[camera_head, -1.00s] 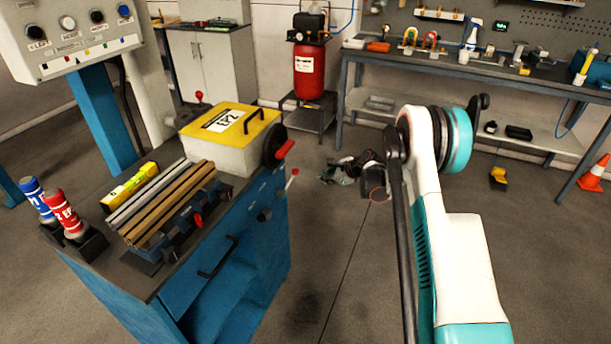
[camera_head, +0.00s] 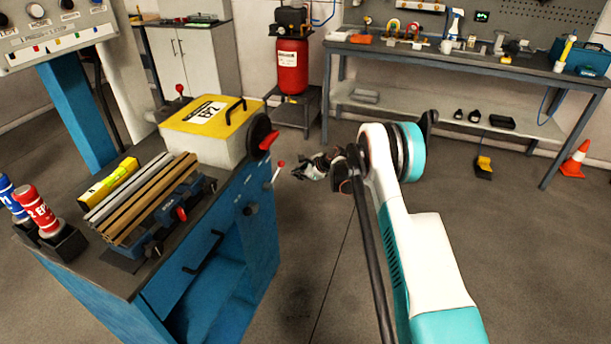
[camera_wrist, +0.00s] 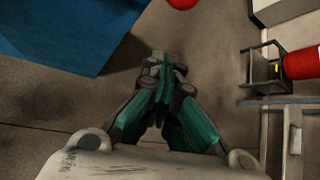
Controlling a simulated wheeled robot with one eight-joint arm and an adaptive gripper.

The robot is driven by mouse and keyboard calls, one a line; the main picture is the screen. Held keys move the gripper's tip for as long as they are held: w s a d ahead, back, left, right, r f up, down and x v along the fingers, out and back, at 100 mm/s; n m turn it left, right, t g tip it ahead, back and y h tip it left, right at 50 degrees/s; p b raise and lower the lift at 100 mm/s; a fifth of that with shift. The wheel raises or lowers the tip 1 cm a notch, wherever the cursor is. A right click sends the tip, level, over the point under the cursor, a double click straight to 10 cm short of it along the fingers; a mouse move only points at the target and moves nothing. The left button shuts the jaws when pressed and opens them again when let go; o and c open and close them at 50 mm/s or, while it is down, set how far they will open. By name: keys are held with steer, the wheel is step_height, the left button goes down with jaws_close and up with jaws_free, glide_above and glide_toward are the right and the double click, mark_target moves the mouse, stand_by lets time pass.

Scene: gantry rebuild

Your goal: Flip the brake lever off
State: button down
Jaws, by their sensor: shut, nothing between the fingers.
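A lever (camera_head: 277,173) with a thin pale shaft and a red ball tip sticks out from the side of the blue cabinet, upright with a slight tilt. No label on it is readable, so I cannot be sure it is the brake lever. My gripper (camera_head: 301,172) is just right of the lever in the head view, apart from it and empty. In the wrist view my gripper (camera_wrist: 164,66) has its fingers together. A red rounded thing (camera_wrist: 183,3) is cut off at the top edge there; I cannot tell which part it is.
The blue cabinet (camera_head: 262,232) stands left of my arm. A black wheel with a red handle (camera_head: 268,140) is above the lever. A yellow-lidded box (camera_head: 190,140), bars and bottles are on top. A red tank (camera_head: 292,66) stands behind. The floor (camera_head: 310,260) is clear.

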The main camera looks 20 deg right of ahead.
mark_target(278, 170)
steer(key=shift+w+a+r+b, duration=0.2)
steer(key=shift+a+r+b, duration=0.25)
steer(key=shift+a+r, duration=0.25)
steer(key=shift+w+a+r+b, duration=0.2)
steer(key=shift+a+r+b, duration=0.2)
steer(key=shift+a+r, duration=0.25)
steer(key=shift+s+a+r+p, duration=0.3)
steer(key=shift+r, duration=0.2)
steer(key=s+a+r, duration=0.1)
steer(key=s+a+r+p, duration=0.1)
steer(key=s+r, duration=0.1)
steer(key=shift+a, duration=0.15)
steer(key=shift+s+a+r, duration=0.3)
steer(key=shift+s+a, duration=0.3)
steer(key=shift+s, duration=0.2)
steer(key=shift+s+a, duration=0.1)
stand_by(0.4)
